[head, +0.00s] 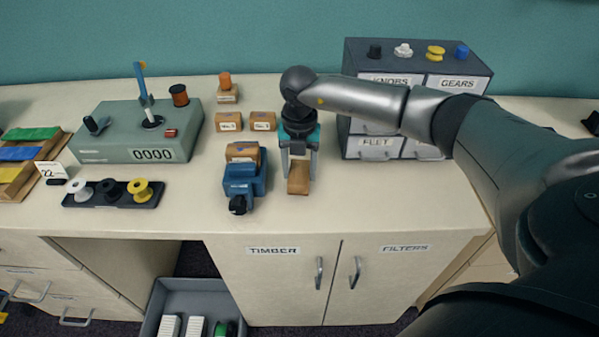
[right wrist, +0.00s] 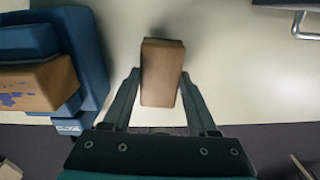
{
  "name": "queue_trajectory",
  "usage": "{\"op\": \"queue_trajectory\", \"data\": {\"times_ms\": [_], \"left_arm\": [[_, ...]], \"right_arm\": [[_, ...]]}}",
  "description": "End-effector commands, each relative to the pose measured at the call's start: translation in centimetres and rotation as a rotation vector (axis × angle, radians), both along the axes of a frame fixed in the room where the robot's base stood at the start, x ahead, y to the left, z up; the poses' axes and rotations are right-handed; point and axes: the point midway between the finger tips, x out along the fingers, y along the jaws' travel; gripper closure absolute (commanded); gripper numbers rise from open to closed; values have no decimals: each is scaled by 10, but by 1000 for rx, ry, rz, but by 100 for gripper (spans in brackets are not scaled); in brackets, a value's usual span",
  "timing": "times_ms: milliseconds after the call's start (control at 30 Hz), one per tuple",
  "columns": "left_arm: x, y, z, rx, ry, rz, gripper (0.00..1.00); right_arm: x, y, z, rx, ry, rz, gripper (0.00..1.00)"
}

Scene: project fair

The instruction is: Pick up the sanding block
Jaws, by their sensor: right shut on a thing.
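The sanding block is a plain brown block (head: 298,184) at the front middle of the counter. My right gripper (head: 298,174) reaches down over it from above and is shut on it. In the right wrist view the block (right wrist: 162,65) sits between the two fingers (right wrist: 160,78), its long side pointing away from the palm. I cannot tell whether it touches the counter or hangs just above it. My left gripper is in neither view.
A blue vise (head: 239,185) with a tan block (head: 242,151) stands close left of my right gripper. Small labelled blocks (head: 228,122) lie behind. A grey drawer unit (head: 420,55) stands behind my right arm. The counter (head: 400,205) is clear at front right.

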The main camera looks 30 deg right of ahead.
Motion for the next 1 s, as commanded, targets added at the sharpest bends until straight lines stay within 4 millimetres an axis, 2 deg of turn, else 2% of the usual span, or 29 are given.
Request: {"op": "queue_trajectory", "data": {"times_ms": [167, 400, 600, 800, 1000], "left_arm": [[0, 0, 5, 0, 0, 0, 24], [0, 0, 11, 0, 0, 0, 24], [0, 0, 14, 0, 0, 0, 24], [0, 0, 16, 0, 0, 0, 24], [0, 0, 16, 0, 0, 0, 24]], "right_arm": [[1, -1, 34, -1, -6, -1, 97], [1, 0, 105, -1, -8, 0, 97], [1, 0, 154, -1, -4, 1, 97], [0, 0, 181, 0, -2, 0, 97], [0, 0, 188, -1, -1, -1, 97]]}}
